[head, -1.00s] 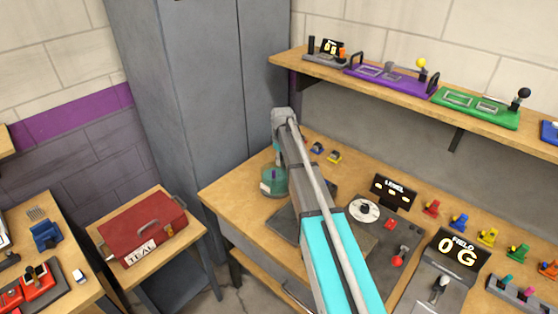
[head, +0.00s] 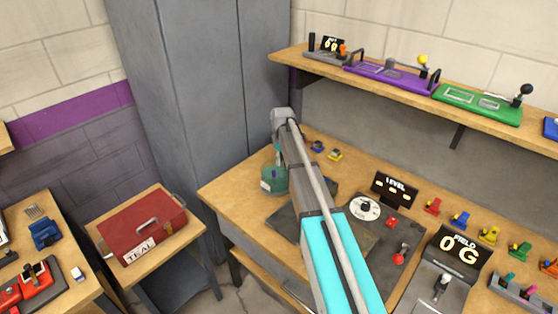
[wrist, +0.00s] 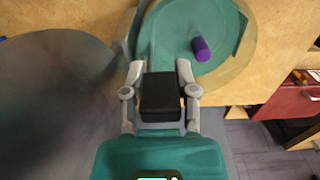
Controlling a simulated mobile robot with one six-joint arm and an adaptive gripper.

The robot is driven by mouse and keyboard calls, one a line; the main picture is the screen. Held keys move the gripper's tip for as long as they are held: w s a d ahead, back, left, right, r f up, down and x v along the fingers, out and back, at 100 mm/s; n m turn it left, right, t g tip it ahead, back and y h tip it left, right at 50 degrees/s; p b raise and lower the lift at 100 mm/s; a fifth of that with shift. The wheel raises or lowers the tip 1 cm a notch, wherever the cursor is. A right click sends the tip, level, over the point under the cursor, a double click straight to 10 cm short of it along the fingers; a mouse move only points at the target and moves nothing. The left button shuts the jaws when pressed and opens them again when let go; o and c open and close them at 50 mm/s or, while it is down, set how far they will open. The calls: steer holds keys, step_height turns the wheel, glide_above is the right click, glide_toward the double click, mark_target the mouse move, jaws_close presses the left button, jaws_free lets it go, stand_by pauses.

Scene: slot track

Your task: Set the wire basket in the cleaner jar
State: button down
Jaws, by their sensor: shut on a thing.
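The cleaner jar (head: 268,186), a small teal-tinted vessel with a dark label, stands at the bench's left end. In the wrist view the round teal jar (wrist: 222,20) lies just beyond my fingertips, with a short purple cylinder (wrist: 201,49) showing within its outline. My gripper (wrist: 161,72) is shut with a gap between its fingers, where a dark block shows. The wire basket itself cannot be made out clearly. In the head view my arm hides most of the gripper, which is at the jar. Whether the basket is inside the jar cannot be told.
A dark flat plate (head: 284,222) lies beside the jar under my arm. A LEVEL display (head: 394,188), a FIELD display (head: 458,252) and several coloured pieces fill the right of the bench. A shelf (head: 300,66) runs above. A red toolbox (head: 142,226) stands left.

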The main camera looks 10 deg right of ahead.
steer(key=shift+f, duration=0.1)
steer(key=shift+c, duration=1.5)
jaws_free()
